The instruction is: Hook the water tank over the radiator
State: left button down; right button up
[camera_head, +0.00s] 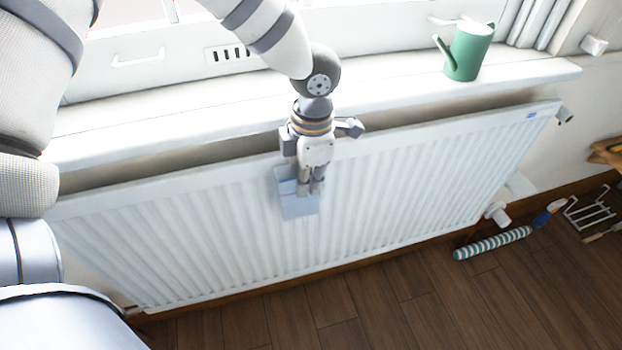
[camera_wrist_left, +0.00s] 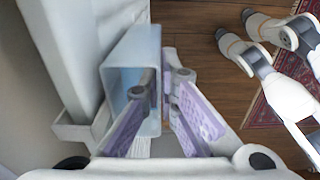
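The water tank (camera_head: 298,206) is a pale blue, open-topped box in front of the white radiator (camera_head: 420,175). My left gripper (camera_head: 311,190) points down at the tank's top. In the left wrist view the tank (camera_wrist_left: 118,75) has one finger inside its opening and one outside, with a wall pinched between them. The radiator also shows in the left wrist view (camera_wrist_left: 62,50), close along the tank's left side. Whether the tank touches the radiator or hangs on its top edge I cannot tell. My right gripper cannot be made out.
A white windowsill (camera_head: 400,95) overhangs the radiator, with a green watering can (camera_head: 470,52) at its right. A striped roll (camera_head: 492,243) and a wire rack (camera_head: 590,212) lie on the wooden floor at right. A patterned rug (camera_wrist_left: 270,105) shows in the wrist view.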

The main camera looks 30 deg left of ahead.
pick_arm(q)
jog(key=shift+f, duration=0.2)
jog(key=c, duration=1.7)
grip_release()
